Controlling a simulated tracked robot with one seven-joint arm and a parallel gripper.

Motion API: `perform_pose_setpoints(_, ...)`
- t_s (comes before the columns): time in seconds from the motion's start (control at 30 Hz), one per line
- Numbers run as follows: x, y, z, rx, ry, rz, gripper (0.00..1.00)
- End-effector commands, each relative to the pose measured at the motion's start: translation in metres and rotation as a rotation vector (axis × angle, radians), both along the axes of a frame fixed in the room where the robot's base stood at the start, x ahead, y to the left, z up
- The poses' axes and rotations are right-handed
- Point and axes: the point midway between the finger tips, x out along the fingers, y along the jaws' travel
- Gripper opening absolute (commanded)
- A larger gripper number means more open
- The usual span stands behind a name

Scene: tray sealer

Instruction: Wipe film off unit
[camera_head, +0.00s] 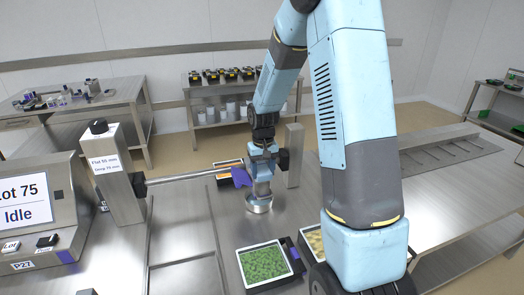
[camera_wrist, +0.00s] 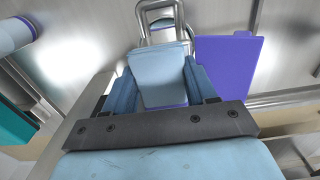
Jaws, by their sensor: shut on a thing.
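My gripper (camera_head: 261,178) points down over the steel worktop of the sealing unit, beside the horizontal bar (camera_head: 190,176). In the wrist view its blue fingers (camera_wrist: 160,85) are closed around a pale blue block (camera_wrist: 158,80), with a metal loop (camera_wrist: 163,18) just beyond it. In the head view a round silver piece (camera_head: 258,205) sits directly below the gripper, at the worktop; I cannot tell whether it touches. A purple flat piece (camera_head: 241,177) is beside the gripper near the bar's end; a purple panel (camera_wrist: 226,72) also shows in the wrist view. I cannot clearly make out any film.
A labelled post (camera_head: 116,175) and a screen reading "Lot 75 Idle" (camera_head: 24,203) are at left. A metal post (camera_head: 294,155) stands behind the gripper.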

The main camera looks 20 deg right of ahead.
Motion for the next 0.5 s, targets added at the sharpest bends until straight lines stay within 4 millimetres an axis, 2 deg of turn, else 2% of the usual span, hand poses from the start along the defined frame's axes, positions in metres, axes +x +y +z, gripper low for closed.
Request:
perform_pose_setpoints(0.2, 0.0, -0.012, 0.0, 0.0, 0.001, 0.008, 0.23)
perform_pose_setpoints(0.4, 0.0, 0.003, -0.001, 0.0, 0.001, 0.003, 0.23)
perform_pose_setpoints(0.5, 0.0, -0.005, -0.001, 0.0, 0.002, 0.006, 0.23)
